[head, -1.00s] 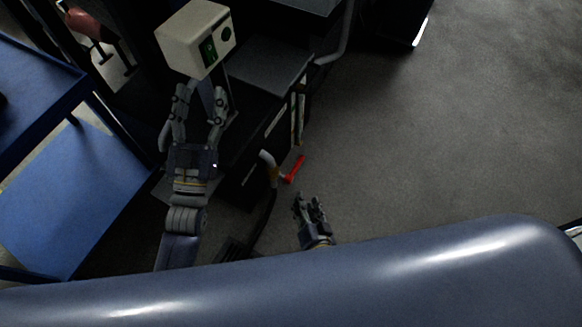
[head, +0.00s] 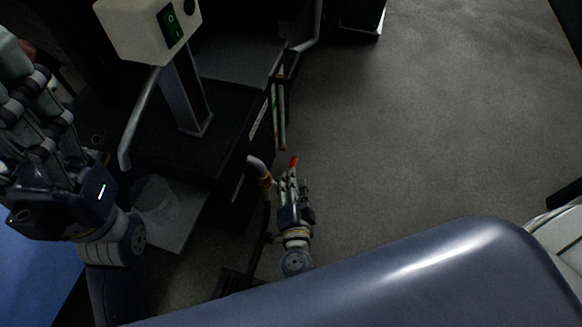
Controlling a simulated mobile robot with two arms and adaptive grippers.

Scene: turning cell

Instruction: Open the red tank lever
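The red tank lever (head: 294,161) shows only as a short red tip near the middle of the head view. It is beside the grey bent pipe (head: 256,166) with its brass-coloured fitting. My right gripper (head: 292,179) is at the lever, with its fingers pointing up the picture and hiding most of it. I cannot tell whether they touch it or how far they are closed. My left gripper (head: 32,85) is large at the left edge, partly cut off, with its fingers extended and apart. I see nothing held in it.
A cream switch box (head: 140,28) with a green switch stands on a post above the dark machine base (head: 235,105). A blue surface (head: 35,280) is at lower left. The grey floor (head: 440,120) at right is open.

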